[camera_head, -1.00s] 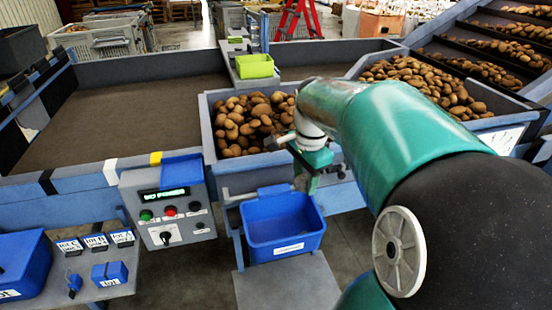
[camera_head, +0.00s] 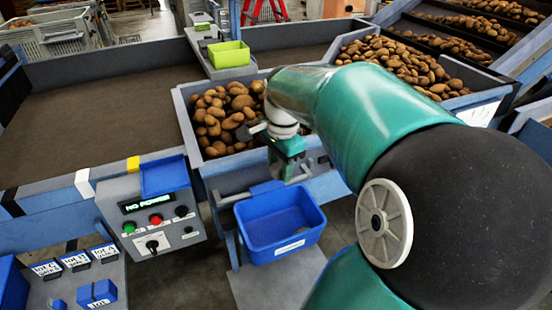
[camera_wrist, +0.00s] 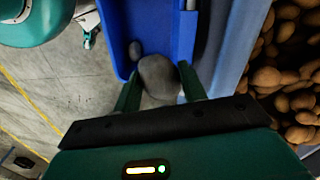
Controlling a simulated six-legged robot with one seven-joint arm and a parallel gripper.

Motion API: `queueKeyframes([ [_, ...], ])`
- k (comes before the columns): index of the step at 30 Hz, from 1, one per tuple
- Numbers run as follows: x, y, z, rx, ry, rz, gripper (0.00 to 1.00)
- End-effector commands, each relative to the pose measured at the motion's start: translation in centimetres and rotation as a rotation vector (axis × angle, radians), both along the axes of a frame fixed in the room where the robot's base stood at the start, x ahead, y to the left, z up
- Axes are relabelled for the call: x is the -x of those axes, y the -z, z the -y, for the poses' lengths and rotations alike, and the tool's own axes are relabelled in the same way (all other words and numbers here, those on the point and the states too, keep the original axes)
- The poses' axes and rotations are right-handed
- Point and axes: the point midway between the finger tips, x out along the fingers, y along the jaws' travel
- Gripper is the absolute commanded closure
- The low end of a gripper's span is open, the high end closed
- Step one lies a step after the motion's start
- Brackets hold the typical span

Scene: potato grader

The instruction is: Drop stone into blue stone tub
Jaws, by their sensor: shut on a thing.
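The blue stone tub (camera_head: 270,249) stands below the front of the potato bin, with a pale label on its front. My gripper (camera_head: 292,176) is above the tub's back part in the head view. In the wrist view my gripper (camera_wrist: 160,92) is shut on a grey rounded stone (camera_wrist: 157,75). The held stone overlaps the near end of the tub (camera_wrist: 182,35) in that view; its height above the tub is hard to tell. A smaller grey stone (camera_wrist: 135,50) shows inside the tub. The held stone cannot be made out in the head view.
A bin of potatoes (camera_head: 190,133) is right behind the tub; its potatoes show at the right in the wrist view. A control box (camera_head: 155,215) reading "NO POWER" stands left of the tub. A green tray (camera_head: 229,54) sits farther back.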

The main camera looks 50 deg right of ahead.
Motion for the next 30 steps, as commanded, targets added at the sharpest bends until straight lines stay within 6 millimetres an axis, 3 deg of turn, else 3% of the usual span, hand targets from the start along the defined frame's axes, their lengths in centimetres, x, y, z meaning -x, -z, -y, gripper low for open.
queueKeyframes([
  [9, 0.1, 3.6, -0.1, -0.001, 0.000, 0.000, 0.85],
  [21, -0.3, 4.5, -0.1, 0.001, 0.001, 0.002, 0.85],
  [22, -0.3, 4.5, -0.1, 0.001, 0.001, 0.002, 0.57],
  [25, -0.4, 4.4, -0.1, 0.001, 0.000, 0.002, 0.37],
  [26, -0.4, 4.4, -0.1, 0.001, 0.000, 0.002, 0.33],
  [30, -0.3, 4.5, -0.1, 0.000, 0.001, 0.001, 0.33],
])
